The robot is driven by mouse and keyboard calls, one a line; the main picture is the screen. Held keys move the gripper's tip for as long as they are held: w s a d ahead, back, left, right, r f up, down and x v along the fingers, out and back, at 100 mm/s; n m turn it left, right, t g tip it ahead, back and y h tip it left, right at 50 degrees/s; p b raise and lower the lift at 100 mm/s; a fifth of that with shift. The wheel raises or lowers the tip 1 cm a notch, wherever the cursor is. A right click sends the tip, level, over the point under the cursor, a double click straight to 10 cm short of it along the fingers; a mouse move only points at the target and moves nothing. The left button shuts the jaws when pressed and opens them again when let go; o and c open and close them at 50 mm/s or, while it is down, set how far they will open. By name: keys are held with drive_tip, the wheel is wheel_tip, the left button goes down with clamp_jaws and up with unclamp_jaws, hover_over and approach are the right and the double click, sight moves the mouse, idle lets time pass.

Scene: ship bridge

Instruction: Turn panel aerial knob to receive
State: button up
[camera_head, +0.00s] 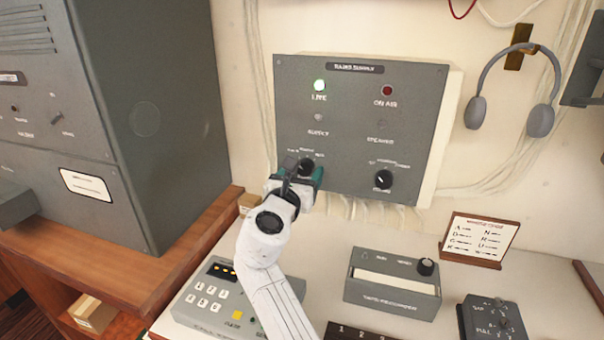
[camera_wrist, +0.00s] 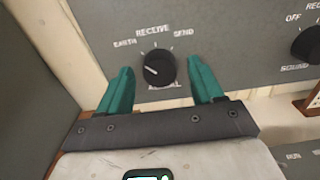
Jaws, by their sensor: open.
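The aerial knob (camera_wrist: 160,68) is a round black knob with a white pointer line, on the grey wall panel (camera_head: 345,130). In the wrist view the labels EARTH, RECEIVE and SEND arc above it, and a partly hidden label is below. The white line points left, nearest the EARTH side. The knob also shows in the head view (camera_head: 306,165), partly behind my gripper. My gripper (camera_wrist: 160,72) is open, its teal fingers on either side of the knob with visible gaps. In the head view my gripper (camera_head: 302,176) is at the panel's lower left.
A second black knob (camera_head: 383,179) sits to the right on the panel. A tall grey cabinet (camera_head: 150,110) stands close on the left. Desk devices, including a keypad unit (camera_head: 212,296), lie below.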

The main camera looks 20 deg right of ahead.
drive_tip(key=c, duration=1)
drive_tip(key=shift+c, duration=0.2)
drive_tip(key=shift+m, duration=0.3)
drive_tip(key=m+b, duration=0.2)
drive_tip(key=m, duration=0.2)
drive_tip(key=shift+f, duration=0.15)
drive_tip(key=shift+a+m+b, duration=0.1)
drive_tip(key=shift+m+b, duration=0.8)
drive_tip(key=shift+m, duration=1.1)
drive_tip(key=o, duration=1)
